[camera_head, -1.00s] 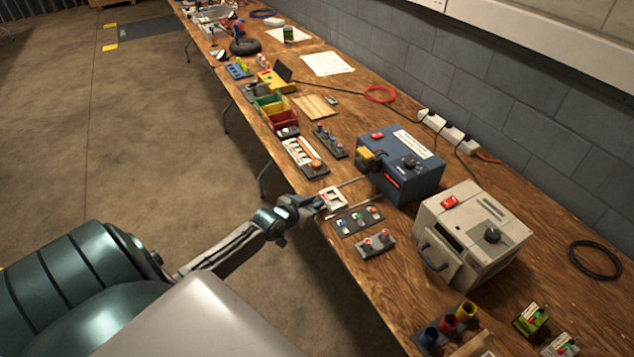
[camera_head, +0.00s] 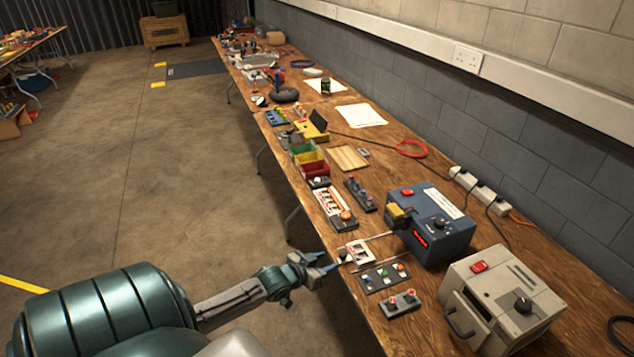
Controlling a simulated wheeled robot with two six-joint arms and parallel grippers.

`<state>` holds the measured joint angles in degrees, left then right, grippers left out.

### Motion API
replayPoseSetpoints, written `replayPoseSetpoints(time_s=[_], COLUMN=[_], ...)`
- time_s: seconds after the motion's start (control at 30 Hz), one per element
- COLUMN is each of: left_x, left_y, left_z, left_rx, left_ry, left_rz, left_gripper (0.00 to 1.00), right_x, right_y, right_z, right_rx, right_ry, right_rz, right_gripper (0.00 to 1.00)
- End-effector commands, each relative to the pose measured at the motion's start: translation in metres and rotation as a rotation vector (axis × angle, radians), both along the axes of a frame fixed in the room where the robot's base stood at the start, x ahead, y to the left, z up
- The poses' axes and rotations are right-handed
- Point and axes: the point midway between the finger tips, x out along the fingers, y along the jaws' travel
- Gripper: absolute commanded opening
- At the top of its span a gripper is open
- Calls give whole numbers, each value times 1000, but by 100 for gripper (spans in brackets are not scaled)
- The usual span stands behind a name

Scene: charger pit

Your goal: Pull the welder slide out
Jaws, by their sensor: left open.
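The welder is a blue box (camera_head: 431,222) with a red switch, a black knob and a lit red display, on the bench along the wall. Its slide is a small pale carriage (camera_head: 357,253) on two thin metal rails that run left from the box's front. The carriage sits at the outer end of the rails, near the bench's front edge. My left gripper (camera_head: 333,263) is open, its blue fingertips just left of the carriage. I cannot tell whether they touch it. No right gripper shows.
A dark pad with small parts (camera_head: 381,277) and a grey block with red buttons (camera_head: 400,304) lie right in front of the slide. A beige machine (camera_head: 500,300) stands right of the welder. A tray with orange and white parts (camera_head: 333,205) lies beyond the slide.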

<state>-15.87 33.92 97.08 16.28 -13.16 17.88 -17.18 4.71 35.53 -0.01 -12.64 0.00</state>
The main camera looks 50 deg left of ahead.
Motion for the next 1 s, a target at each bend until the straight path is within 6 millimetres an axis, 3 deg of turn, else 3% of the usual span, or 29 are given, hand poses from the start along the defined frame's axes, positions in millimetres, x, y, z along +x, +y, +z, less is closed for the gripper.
replayPoseSetpoints(time_s=[0.1, 0.3, 1.0], left_x=[-17, -31, -34], left_y=[0, 0, 1], left_z=[10, 14, 12], left_rx=[2, 1, -1], left_ry=[2, 1, 2], left_rz=[-2, 0, 1], left_gripper=[42, 42, 42], right_x=[0, 0, 0], right_y=[-1, -1, 5], right_z=[12, 19, 18], right_rx=[-1, -1, 5], right_ry=[0, -1, -1], right_rz=[0, 0, -1], right_gripper=[36, 36, 36])
